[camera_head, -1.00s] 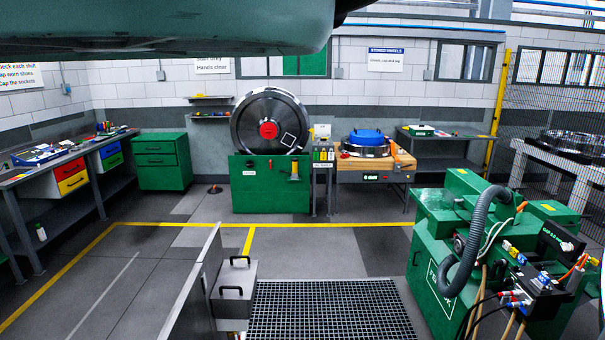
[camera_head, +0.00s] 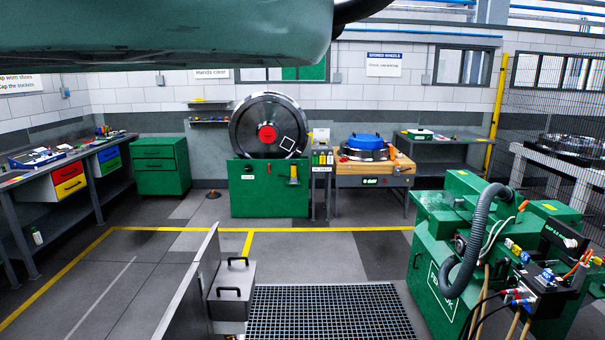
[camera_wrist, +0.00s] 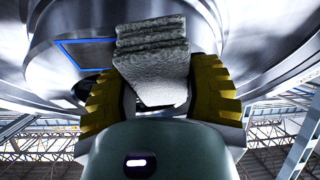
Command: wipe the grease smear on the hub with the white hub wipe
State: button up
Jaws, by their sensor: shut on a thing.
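My gripper (camera_wrist: 158,78) has two yellow ridged fingers, closed on the white hub wipe (camera_wrist: 155,62). The wipe looks like a folded, greyish-white cloth and sticks out beyond the fingers. Just past it is a large, shiny round metal part (camera_wrist: 205,20), seen close up, with a blue outlined panel (camera_wrist: 84,41) on its left. I cannot tell whether the wipe touches the metal. I cannot make out a grease smear; the wipe and fingers hide part of the surface. The head view does not show my gripper or the wipe.
A dark wheel with a red centre (camera_head: 267,134) stands in a green stand (camera_head: 270,190) at the back. A green machine with hoses (camera_head: 450,230) is at right, benches at left. The middle floor is clear.

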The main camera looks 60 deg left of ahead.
jog(key=shift+s+a+r+b, duration=0.35)
jog(key=shift+s+r+b, duration=0.15)
jog(key=shift+s+r, duration=0.2)
jog(key=r, duration=0.1)
jog(key=s+a+r+b, duration=0.1)
jog(key=s+r, duration=0.1)
jog(key=shift+s+a, duration=0.1)
jog(key=shift+a, duration=0.15)
jog(key=s+r+p, duration=0.1)
jog(key=p, duration=0.1)
jog(key=a+r+p, duration=0.1)
jog(key=p, duration=0.2)
jog(key=shift+s+p, duration=0.35)
jog(key=shift+s, duration=0.05)
